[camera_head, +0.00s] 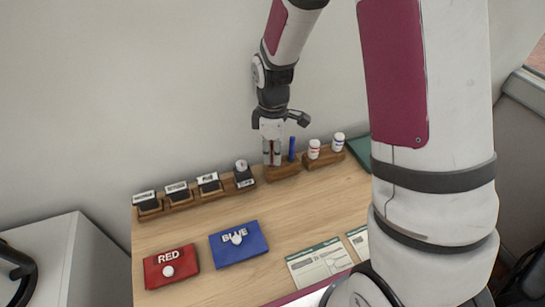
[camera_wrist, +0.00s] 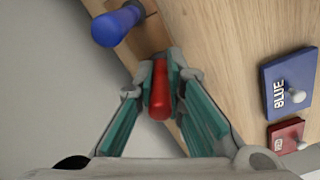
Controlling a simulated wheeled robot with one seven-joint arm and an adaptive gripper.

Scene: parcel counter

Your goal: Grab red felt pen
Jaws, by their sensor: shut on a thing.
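The red felt pen (camera_wrist: 159,92) stands between the two fingers of my gripper (camera_wrist: 158,82) in the wrist view, and the fingers are shut on it. In the head view my gripper (camera_head: 272,158) points down over the wooden pen holder (camera_head: 283,173) at the back of the counter. The red pen is mostly hidden by the fingers there. A blue felt pen (camera_head: 292,148) stands in the same holder just right of my gripper; it also shows in the wrist view (camera_wrist: 116,25). I cannot tell whether the red pen's lower end is still in the holder.
Left of the holder, a rack holds several stamps (camera_head: 208,184). Right of it, a wooden stand carries two white bottles (camera_head: 314,149). A red pad box (camera_head: 171,267) and a blue pad box (camera_head: 238,246) lie in front, beside paper forms (camera_head: 319,263). The wall is close behind.

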